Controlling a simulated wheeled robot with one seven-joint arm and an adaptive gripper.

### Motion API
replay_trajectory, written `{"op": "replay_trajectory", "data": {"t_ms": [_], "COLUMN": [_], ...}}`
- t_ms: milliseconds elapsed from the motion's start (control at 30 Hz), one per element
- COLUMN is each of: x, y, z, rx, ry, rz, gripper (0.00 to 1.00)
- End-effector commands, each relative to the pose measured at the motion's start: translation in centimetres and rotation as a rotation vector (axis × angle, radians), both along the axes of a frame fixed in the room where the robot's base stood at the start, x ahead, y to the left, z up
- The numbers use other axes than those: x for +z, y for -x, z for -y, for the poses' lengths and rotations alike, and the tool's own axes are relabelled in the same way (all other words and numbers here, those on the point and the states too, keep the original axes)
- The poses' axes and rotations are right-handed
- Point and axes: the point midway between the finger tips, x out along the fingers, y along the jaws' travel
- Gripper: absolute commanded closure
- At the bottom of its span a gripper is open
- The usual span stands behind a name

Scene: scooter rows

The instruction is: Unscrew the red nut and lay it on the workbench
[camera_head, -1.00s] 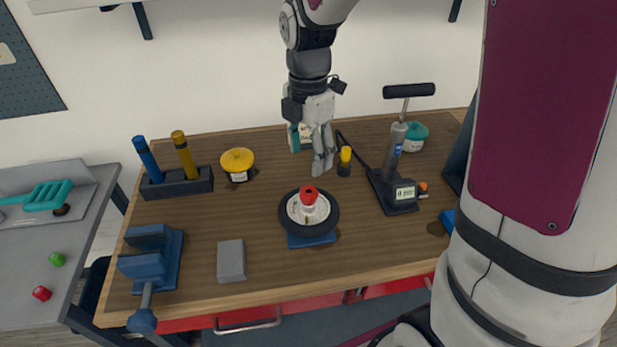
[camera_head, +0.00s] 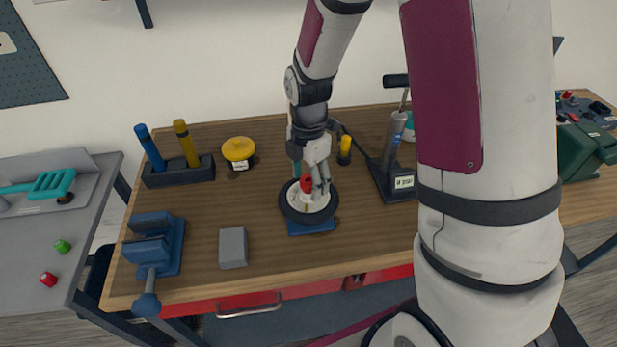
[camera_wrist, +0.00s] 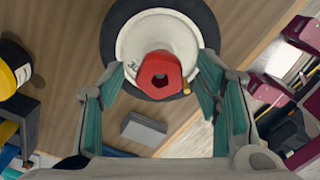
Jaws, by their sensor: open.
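The red nut (camera_head: 306,185) sits on top of the white hub of a black-tyred wheel (camera_head: 289,211), which lies flat on a blue base (camera_head: 312,228) on the wooden workbench (camera_head: 200,287). In the wrist view the red hexagonal nut (camera_wrist: 160,75) has a dark centre hole. My gripper (camera_head: 314,184) is over the wheel, its fingers close around the nut's position. In the wrist view the gripper (camera_wrist: 160,95) is open, its teal-lined fingers on either side of the nut with gaps between. A small brass valve shows beside the nut.
A grey block (camera_head: 232,248) and a blue vise (camera_head: 155,247) stand left of the wheel. A yellow-topped pot (camera_head: 238,150) and a holder with blue and yellow handles (camera_head: 178,172) are farther back. A pump (camera_head: 393,150) and a yellow-capped bottle (camera_head: 345,150) stand right. Bench between block and wheel is clear.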

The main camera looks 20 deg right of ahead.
Motion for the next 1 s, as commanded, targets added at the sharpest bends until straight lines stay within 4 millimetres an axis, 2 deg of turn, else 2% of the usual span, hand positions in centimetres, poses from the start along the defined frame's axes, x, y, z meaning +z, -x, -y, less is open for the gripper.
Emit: {"op": "replay_trajectory", "data": {"t_ms": [67, 100, 300, 533, 700, 1000], "x": [0.01, 0.01, 0.02, 0.06, 0.1, 0.11], "y": [0.0, 0.01, 0.0, 0.06, 0.18, 0.18], "z": [0.0, 0.0, 0.0, 0.04, 0.09, 0.06], "rx": [0.0, 0.0, 0.0, 0.043, 0.235, 0.481], "ry": [0.0, 0.0, 0.0, -0.001, -0.001, -0.001], "rz": [0.0, 0.0, 0.0, -0.001, -0.003, -0.002], "gripper": [0.42, 0.47, 0.92, 0.94, 0.94, 0.94]}}
